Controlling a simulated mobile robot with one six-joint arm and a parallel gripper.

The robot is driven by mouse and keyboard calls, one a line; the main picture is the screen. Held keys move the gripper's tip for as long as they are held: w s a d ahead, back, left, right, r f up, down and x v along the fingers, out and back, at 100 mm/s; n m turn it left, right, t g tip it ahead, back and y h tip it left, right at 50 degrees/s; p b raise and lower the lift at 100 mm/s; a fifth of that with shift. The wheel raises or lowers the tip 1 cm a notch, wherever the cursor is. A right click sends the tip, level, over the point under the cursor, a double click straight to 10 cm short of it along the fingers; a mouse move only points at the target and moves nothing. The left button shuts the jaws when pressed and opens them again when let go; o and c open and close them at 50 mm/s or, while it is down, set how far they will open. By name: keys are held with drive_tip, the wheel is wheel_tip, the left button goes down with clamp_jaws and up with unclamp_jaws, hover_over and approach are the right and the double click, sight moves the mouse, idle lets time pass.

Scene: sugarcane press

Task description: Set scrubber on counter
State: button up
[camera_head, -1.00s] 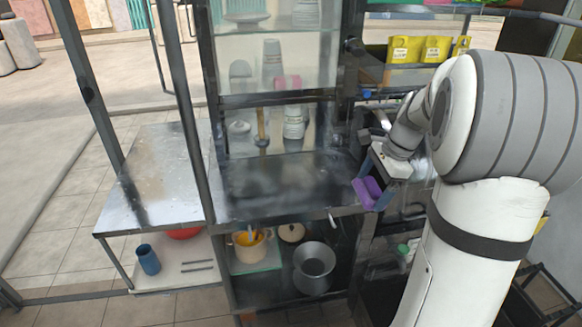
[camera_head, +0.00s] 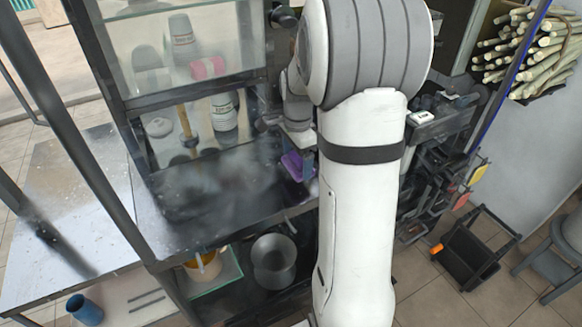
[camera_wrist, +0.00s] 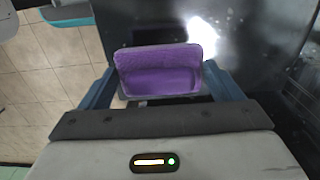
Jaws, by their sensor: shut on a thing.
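The scrubber is a purple block (camera_wrist: 160,72) held between the two blue fingers of my gripper (camera_wrist: 165,88) in the wrist view. In the head view the purple scrubber (camera_head: 293,165) shows beside my arm, with my gripper (camera_head: 300,168) partly hidden by the arm. The dark metal counter (camera_head: 205,200) lies to the left of the scrubber, close to its front edge. In the wrist view a dark shiny surface (camera_wrist: 265,45) spreads behind and right of the scrubber. I cannot tell if the scrubber touches the counter.
A glass-fronted cabinet (camera_head: 190,50) stands behind the counter, with cups and a wooden-handled tool (camera_head: 186,125) in it. A metal side table (camera_head: 70,220) is at left. A metal pot (camera_head: 273,262) and a blue cup (camera_head: 85,309) are below. The counter's middle looks clear.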

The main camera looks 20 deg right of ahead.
sight(297, 169)
drive_tip(key=shift+f, duration=2)
drive_tip(key=shift+s, duration=0.1)
drive_tip(key=o, duration=0.7)
drive_tip(key=shift+r, duration=0.1)
